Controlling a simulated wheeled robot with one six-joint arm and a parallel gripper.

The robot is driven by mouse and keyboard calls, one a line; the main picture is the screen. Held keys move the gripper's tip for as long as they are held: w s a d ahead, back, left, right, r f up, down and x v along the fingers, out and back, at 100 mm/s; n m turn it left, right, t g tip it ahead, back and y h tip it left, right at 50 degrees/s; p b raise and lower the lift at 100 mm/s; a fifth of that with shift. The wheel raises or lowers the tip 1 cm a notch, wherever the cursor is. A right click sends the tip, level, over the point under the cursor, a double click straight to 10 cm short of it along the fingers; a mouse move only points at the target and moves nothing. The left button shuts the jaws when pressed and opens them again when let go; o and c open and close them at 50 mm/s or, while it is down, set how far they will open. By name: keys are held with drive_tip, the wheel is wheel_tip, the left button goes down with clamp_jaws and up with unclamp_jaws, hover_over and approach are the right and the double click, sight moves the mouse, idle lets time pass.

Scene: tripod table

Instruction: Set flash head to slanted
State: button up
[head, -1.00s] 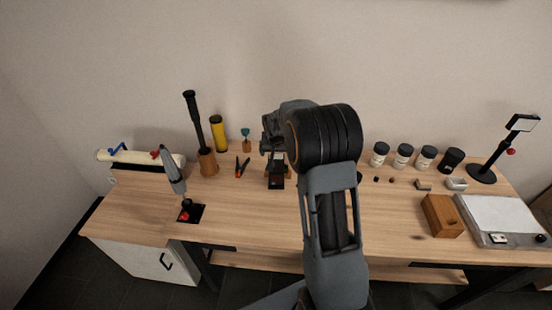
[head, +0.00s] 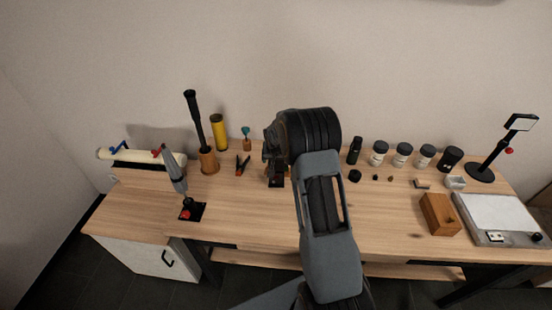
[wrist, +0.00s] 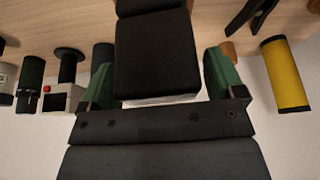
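The black flash head (wrist: 157,55) fills the upper middle of the wrist view, with a pale strip along its lower edge. My gripper (wrist: 161,85) has its two green-padded fingers on either side of the flash head. The fingers are wide apart, near the ends of the palm. Any gap between pads and head is too thin to judge contact. In the head view my own arm hides most of the flash. Only its dark lower part and foot (head: 276,182) show on the table. The head's tilt is hard to read.
A black bottle (head: 355,150) and several jars (head: 402,155) are on the right. A wooden box (head: 440,214) lies farther right. The front middle is clear.

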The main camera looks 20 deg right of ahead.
drive_tip(key=c, duration=0.8)
drive_tip(key=shift+f+b, duration=0.15)
drive_tip(key=shift+b, duration=0.35)
